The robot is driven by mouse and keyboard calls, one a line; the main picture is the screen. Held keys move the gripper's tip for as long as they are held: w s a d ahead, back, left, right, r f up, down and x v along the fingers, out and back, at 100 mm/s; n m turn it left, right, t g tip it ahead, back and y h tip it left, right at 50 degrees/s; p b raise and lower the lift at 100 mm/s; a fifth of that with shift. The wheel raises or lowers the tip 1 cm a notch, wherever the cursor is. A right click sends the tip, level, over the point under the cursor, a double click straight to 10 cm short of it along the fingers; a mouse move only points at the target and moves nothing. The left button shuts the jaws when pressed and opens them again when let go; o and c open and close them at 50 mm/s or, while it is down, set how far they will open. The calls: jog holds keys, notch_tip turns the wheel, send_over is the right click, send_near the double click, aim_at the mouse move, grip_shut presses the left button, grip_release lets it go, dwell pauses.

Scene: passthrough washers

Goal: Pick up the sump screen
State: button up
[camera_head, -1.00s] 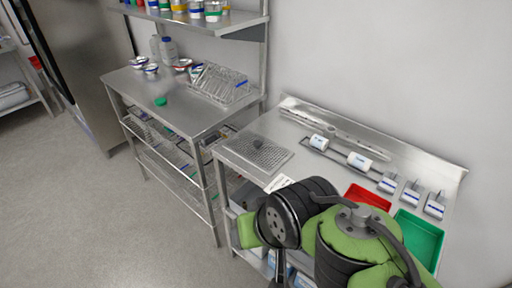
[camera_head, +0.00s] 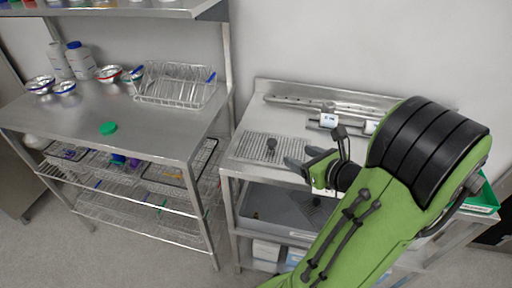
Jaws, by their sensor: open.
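The sump screen appears to be the flat perforated metal sheet (camera_head: 255,146) with an upright dark knob, lying on the right steel table (camera_head: 236,173). My gripper (camera_head: 292,164) is open and empty. Its dark fingers point left toward the knob, with a visible gap between them and the knob. The gripper covers the right end of the sheet, and I cannot tell its exact height above it.
A grey bin (camera_head: 262,206) stands on the shelf below. A white-labelled cylinder (camera_head: 328,121) sits behind the gripper. My arm hides much of the right table. The left table holds a wire rack (camera_head: 178,88), a green lid (camera_head: 108,128) and several bowls.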

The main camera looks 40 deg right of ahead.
jog(key=shift+d+m, duration=0.3)
jog(key=shift+m, duration=0.1)
jog(key=p, duration=0.1)
send_near(272, 141)
jog(key=x, duration=0.4)
jog(key=shift+f, duration=0.2)
jog(key=b+x, duration=0.1)
jog(key=x, duration=0.5)
jog(key=shift+w, duration=0.1)
jog(key=shift+r, duration=0.1)
jog(key=shift+c, duration=0.3)
grip_shut()
